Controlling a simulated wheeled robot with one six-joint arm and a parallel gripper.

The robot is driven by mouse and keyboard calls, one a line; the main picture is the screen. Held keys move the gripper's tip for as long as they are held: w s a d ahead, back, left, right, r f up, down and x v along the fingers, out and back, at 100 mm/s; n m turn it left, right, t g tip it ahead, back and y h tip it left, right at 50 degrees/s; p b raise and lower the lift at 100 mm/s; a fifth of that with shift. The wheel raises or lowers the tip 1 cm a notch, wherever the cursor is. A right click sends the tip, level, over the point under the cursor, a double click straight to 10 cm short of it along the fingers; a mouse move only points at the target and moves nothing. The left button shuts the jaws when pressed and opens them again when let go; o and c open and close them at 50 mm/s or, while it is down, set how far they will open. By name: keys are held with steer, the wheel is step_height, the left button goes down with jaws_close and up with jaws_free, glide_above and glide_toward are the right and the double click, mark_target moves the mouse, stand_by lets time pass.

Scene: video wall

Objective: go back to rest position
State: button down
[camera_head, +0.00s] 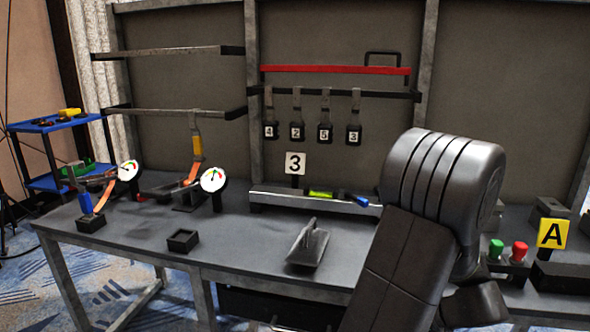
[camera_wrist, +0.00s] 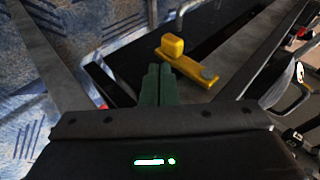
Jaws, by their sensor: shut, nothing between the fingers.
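My gripper (camera_wrist: 158,70) shows in the wrist view as two dark green fingers side by side, shut with nothing between them. Beyond the fingertips is a yellow part (camera_wrist: 188,62) with a raised block at one end. I cannot tell whether the fingers touch it. In the head view my arm fills the lower right, and my gripper is not visible there.
The grey workbench (camera_head: 245,240) carries gauges (camera_head: 213,180), a small black open box (camera_head: 183,240) and a grey wedge-shaped piece with a handle (camera_head: 308,245). Green and red buttons (camera_head: 519,251) and a yellow A sign (camera_head: 552,234) stand right. A blue cart (camera_head: 45,125) stands left.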

steer(key=shift+r+n+g+h+p, duration=0.2)
steer(key=shift+h+p, duration=0.2)
steer(key=shift+h, duration=0.35)
steer(key=shift+r+n+g+h+p, duration=0.1)
steer(key=shift+r+g+h+p, duration=0.2)
steer(key=shift+h, duration=0.45)
steer(key=shift+f, duration=0.15)
steer(key=shift+f, duration=0.1)
